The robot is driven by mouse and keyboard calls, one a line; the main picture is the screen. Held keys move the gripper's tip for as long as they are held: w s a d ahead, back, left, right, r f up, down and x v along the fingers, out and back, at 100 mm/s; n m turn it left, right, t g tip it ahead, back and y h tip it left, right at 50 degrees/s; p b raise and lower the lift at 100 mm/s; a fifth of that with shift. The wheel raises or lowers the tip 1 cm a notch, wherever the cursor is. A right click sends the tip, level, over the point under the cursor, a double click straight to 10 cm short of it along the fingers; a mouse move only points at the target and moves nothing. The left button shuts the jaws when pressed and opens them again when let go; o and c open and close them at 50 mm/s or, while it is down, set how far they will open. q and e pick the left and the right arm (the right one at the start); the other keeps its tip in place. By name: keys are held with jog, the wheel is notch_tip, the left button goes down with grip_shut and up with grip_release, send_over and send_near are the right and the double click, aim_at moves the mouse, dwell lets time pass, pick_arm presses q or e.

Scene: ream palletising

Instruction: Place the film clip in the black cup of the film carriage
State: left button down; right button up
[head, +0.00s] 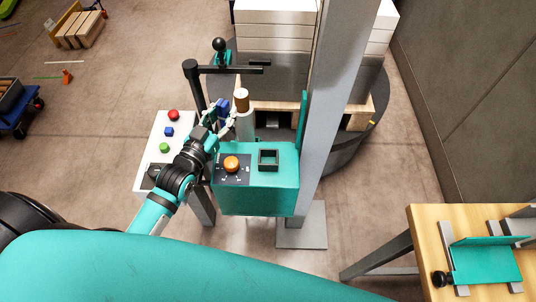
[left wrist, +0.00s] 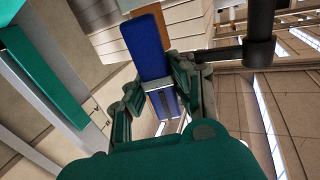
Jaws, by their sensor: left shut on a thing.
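The blue film clip (head: 223,105) is in my left gripper (head: 217,124), above the back left of the teal film carriage (head: 258,198). In the left wrist view the clip (left wrist: 150,48) is a long blue block between the two fingers of the gripper (left wrist: 156,92). The black cup (head: 268,158) is a square, open holder on top of the carriage, to the right of the orange knob (head: 231,164). It looks empty. The clip is apart from the cup, behind and left of it. My right gripper is out of view.
A film roll with a brown core (head: 241,100) stands close behind the carriage, beside the clip. A grey mast (head: 335,85) rises on the right. A black bar (head: 230,68) is behind. A white button panel (head: 157,134) is left. Stacked white reams (head: 275,30) stand farther back.

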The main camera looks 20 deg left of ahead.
pick_arm(q)
jog(key=s+d, duration=0.2)
jog(key=d, duration=0.3)
jog(key=p, duration=0.1)
send_over(268, 151)
jog(key=s+a, duration=0.1)
jog(key=shift+s+f, duration=0.15)
jog(key=shift+f, duration=0.3)
jog(key=shift+s+d+f, duration=0.1)
jog(key=shift+s+d, duration=0.1)
jog(key=shift+d, duration=0.35)
jog(key=f, duration=0.3)
jog(key=shift+s+d+f, duration=0.1)
jog(key=shift+d, duration=0.2)
jog(key=shift+f, duration=0.15)
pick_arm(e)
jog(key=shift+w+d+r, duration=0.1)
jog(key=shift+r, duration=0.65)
pick_arm(q)
jog(key=shift+f, duration=0.2)
jog(key=c, duration=1.2)
grip_release()
jog(key=shift+o, duration=0.3)
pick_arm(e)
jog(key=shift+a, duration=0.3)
